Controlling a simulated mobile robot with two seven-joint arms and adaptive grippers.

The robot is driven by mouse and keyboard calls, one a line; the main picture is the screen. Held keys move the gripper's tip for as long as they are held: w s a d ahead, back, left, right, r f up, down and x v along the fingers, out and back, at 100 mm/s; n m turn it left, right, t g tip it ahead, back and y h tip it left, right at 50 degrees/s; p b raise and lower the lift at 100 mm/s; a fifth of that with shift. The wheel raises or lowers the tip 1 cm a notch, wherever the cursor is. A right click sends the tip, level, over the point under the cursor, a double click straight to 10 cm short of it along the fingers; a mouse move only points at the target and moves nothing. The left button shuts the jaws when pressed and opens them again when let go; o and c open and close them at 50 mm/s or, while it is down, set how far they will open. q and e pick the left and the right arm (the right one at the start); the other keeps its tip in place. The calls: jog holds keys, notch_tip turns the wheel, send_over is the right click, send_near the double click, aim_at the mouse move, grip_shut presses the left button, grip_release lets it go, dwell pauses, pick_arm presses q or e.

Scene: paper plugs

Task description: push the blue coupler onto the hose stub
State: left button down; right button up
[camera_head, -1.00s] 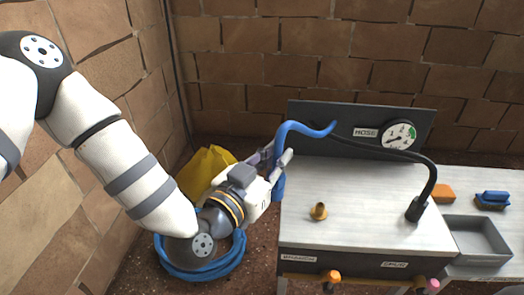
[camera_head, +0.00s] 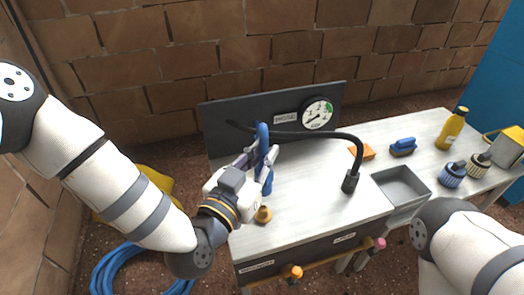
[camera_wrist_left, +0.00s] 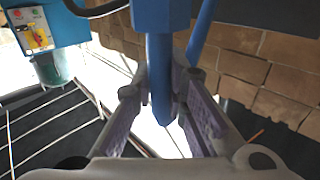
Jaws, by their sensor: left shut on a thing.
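A blue ribbed coupler (camera_head: 452,176) with a grey tip lies on the right side of the table, apart from the gripper. I cannot tell which end is the hose stub. My right arm enters at lower right; its gripper is out of view.
A black hose arches from the panel to a black fitting (camera_head: 350,181). A yellow plug (camera_head: 263,214) sits close to my left gripper.

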pick_arm(q)
notch_tip(320, 180, down, 6)
jog(key=b, duration=0.3)
jog(key=shift+r, duration=0.1)
dwell(1.0)
jog(key=shift+f+b, duration=0.95)
jog(key=shift+f, duration=1.15)
jog(key=c, duration=1.5)
grip_release()
jog(key=v, duration=1.2)
